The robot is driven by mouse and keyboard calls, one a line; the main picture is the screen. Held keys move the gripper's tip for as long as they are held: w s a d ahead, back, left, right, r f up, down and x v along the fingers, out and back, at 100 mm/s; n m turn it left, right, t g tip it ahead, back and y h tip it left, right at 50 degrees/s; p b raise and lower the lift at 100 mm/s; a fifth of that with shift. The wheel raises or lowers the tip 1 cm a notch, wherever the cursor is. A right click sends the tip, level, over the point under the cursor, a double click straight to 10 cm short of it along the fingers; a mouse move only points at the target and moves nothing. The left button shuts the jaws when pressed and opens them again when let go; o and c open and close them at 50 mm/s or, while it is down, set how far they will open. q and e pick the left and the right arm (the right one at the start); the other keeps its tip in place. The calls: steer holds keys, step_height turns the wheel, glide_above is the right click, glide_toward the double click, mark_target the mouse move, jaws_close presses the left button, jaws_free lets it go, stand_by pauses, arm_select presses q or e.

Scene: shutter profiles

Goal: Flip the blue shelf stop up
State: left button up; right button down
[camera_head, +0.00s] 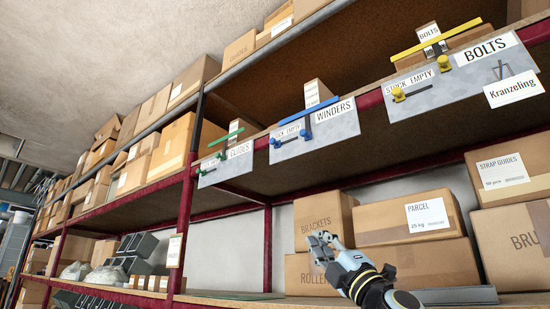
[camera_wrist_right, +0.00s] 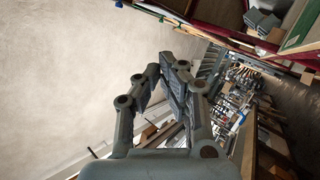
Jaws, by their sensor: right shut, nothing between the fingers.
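The blue shelf stop (camera_head: 309,111) is a long blue bar along the top edge of the grey plate labelled WINDERS (camera_head: 338,124), on the upper shelf's front. A dark blue knob (camera_head: 305,134) sits on this plate, with another blue knob (camera_head: 275,142) at its left end. A narrow carton stands behind the bar. My right gripper (camera_head: 318,240) is below the plate, in front of the lower-shelf cartons, well apart from the stop. It is shut and empty; its fingers also show in the right wrist view (camera_wrist_right: 168,62). My left gripper is in neither view.
A similar plate with a green bar (camera_head: 226,138) is to the left, and one with a yellow bar (camera_head: 436,38) to the right. A carton marked BRACKETS (camera_head: 322,215) and a PARCEL carton (camera_head: 405,222) stand on the lower shelf. A dark red upright (camera_head: 187,210) is left of my right gripper.

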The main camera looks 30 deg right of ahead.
mark_target(304, 144)
step_height(304, 144, up, 12)
steer(key=a+f+n+g+y, duration=0.1)
steer(key=a+n+g+y, duration=0.15)
steer(key=n+y, duration=0.9)
steer(key=d+r+n+g+h, duration=0.2)
steer(key=d+r+n+h, duration=0.3)
steer(key=r, duration=0.4)
steer(key=d+n, duration=0.1)
steer(key=d, duration=0.1)
steer(key=shift+s+d+r, duration=0.15)
steer(key=shift+d+r, duration=0.1)
steer(key=shift+d, duration=0.15)
steer(key=shift+g, duration=0.25)
steer(key=w+r+p, duration=0.2)
steer(key=w+a+r+p, duration=0.1)
steer(key=w+r+p, duration=0.1)
steer(key=w+r, duration=0.1)
steer(key=w+a+r+p, duration=0.1)
steer(key=w+r+p, duration=0.1)
steer(key=w+p, duration=0.1)
steer(key=shift+w+a+r, duration=0.15)
steer(key=shift+a+r, duration=0.05)
steer(key=shift+r, duration=0.2)
steer(key=shift+w+a, duration=0.1)
